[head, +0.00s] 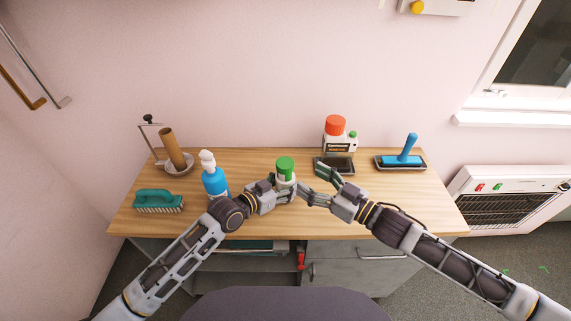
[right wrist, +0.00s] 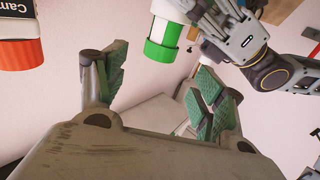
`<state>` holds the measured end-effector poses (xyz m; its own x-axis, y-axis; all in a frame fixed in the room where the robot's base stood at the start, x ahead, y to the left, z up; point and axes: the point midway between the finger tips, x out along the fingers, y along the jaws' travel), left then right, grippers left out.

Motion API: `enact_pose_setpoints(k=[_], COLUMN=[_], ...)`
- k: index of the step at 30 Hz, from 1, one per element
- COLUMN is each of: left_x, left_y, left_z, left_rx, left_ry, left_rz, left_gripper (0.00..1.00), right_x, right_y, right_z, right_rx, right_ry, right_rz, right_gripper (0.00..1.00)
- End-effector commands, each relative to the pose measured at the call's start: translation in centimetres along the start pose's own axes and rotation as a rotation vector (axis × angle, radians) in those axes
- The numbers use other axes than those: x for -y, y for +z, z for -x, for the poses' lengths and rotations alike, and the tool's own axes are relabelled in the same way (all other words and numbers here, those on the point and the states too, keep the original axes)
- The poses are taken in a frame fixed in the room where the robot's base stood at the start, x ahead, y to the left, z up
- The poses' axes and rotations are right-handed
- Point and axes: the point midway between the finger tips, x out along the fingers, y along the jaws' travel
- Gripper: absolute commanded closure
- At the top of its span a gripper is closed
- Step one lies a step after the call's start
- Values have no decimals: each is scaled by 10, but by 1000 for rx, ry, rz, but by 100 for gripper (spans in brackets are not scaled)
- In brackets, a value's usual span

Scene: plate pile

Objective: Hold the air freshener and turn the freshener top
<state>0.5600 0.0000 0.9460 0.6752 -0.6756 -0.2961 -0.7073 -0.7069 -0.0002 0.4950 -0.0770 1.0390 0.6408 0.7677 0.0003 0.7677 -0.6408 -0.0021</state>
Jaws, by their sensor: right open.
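The air freshener (head: 286,168) has a white body and a green top, and stands upright near the middle of the wooden table. In the right wrist view it (right wrist: 162,38) appears at the top, green top downward in the picture. My left gripper (head: 283,188) has its fingers around the white body, low on it, and looks shut on it; the fingers hide part of the body. My right gripper (head: 312,184) is open and empty just right of the freshener, apart from it. Its spread green-padded fingers (right wrist: 158,82) show in the wrist view.
A red-capped container (head: 336,130) and a blue-handled brush (head: 408,150) on a tray are behind right. The table's front right is clear.

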Motion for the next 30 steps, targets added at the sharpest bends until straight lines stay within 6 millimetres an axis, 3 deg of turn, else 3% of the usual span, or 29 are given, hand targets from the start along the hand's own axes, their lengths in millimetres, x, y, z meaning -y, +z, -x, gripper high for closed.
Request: enact_pose_setpoints(k=[30], left_x=[0], left_y=[0], left_z=[0], left_rx=[-1], left_ry=[0], left_rz=[0], left_gripper=[76], right_x=[-1], right_y=[-1], right_z=[-67], right_rx=[-1], right_ry=[1], right_rz=[1], right_gripper=[31])
